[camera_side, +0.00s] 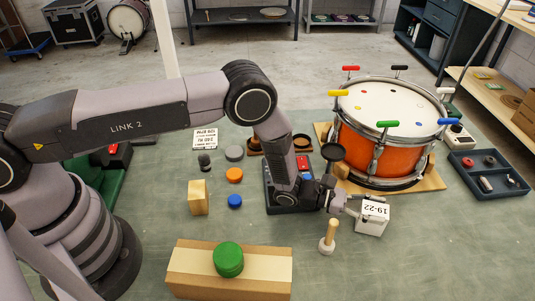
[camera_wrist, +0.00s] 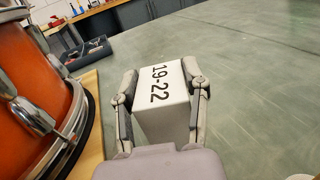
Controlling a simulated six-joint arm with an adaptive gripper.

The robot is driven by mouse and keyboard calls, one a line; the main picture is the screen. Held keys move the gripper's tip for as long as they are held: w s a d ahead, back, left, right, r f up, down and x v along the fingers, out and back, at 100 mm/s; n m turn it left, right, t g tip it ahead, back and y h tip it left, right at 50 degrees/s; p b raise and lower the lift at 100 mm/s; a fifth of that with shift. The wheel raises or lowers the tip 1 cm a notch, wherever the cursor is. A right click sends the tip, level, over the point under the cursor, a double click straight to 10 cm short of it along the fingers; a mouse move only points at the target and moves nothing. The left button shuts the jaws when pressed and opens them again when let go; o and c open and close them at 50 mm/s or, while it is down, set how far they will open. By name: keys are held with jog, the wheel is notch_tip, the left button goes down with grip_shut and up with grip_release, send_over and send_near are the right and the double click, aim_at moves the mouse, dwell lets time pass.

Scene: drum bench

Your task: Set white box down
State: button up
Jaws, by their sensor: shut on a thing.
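The white box (camera_side: 372,218) is a small block with "19-22" printed on its face. My gripper (camera_side: 351,204) is shut on it in the side view, to the right of the wooden-handled mallet and in front of the drum. In the wrist view the white box (camera_wrist: 163,105) sits between the two fingers of my gripper (camera_wrist: 163,88), with the print facing the camera and the box tilted in the picture. Whether its underside touches the green bench top (camera_side: 430,250) cannot be told.
An orange drum (camera_side: 365,145) on a wooden board stands just behind the box. A dark tray (camera_side: 488,174) lies at right. A mallet (camera_side: 328,238) stands close on the left. The bench right of the box is clear.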

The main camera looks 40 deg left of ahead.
jog(key=shift+f, duration=0.15)
jog(key=o, duration=1.2)
